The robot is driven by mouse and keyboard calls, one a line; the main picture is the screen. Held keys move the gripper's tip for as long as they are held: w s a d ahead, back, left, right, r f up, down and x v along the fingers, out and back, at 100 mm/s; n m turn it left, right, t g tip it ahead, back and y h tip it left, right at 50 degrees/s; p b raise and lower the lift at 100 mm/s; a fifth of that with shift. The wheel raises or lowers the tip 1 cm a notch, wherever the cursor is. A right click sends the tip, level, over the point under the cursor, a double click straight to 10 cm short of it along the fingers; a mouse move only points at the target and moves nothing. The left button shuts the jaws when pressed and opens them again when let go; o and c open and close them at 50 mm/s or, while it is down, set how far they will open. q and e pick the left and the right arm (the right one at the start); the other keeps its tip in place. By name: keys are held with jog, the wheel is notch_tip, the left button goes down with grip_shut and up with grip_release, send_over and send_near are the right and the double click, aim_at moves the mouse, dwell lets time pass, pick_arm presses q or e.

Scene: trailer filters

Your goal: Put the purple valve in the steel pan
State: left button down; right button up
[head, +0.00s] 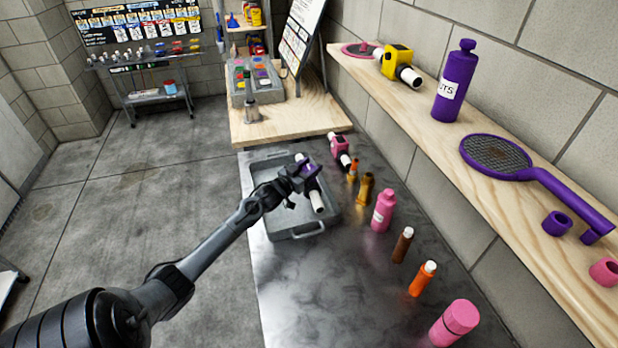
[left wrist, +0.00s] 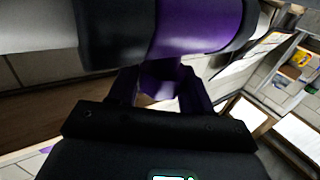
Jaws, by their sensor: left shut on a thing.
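The purple valve (head: 310,170) has a purple body and white pipe ends. My left gripper (head: 296,180) is shut on it, over the steel pan (head: 296,232); whether the valve touches the pan cannot be told. In the left wrist view the valve (left wrist: 200,27) lies across the top of the picture, held at its purple part by the left gripper (left wrist: 160,82). The pan is a grey, rectangular tray with a handle on the near side, on the dark metal counter. The arm and valve hide part of its inside. My right gripper is not in view.
To the pan's right stand a pink valve (head: 340,150), a gold bottle (head: 365,188), a pink bottle (head: 384,211) and several other bottles. A wooden shelf (head: 520,205) on the right wall holds a purple bottle (head: 455,82) and a purple strainer (head: 497,154). The near counter's left part is clear.

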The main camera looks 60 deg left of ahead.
pick_arm(q)
jog(key=shift+a+f+b, duration=0.1)
jog(key=shift+f+b, duration=0.35)
jog(key=shift+f, duration=1.5)
jog(key=shift+f, duration=0.15)
jog(key=shift+c, duration=2.4)
grip_release()
jog(key=shift+s, duration=0.35)
jog(key=p+v, duration=0.1)
jog(key=v, duration=0.6)
jog(key=shift+p, duration=0.35)
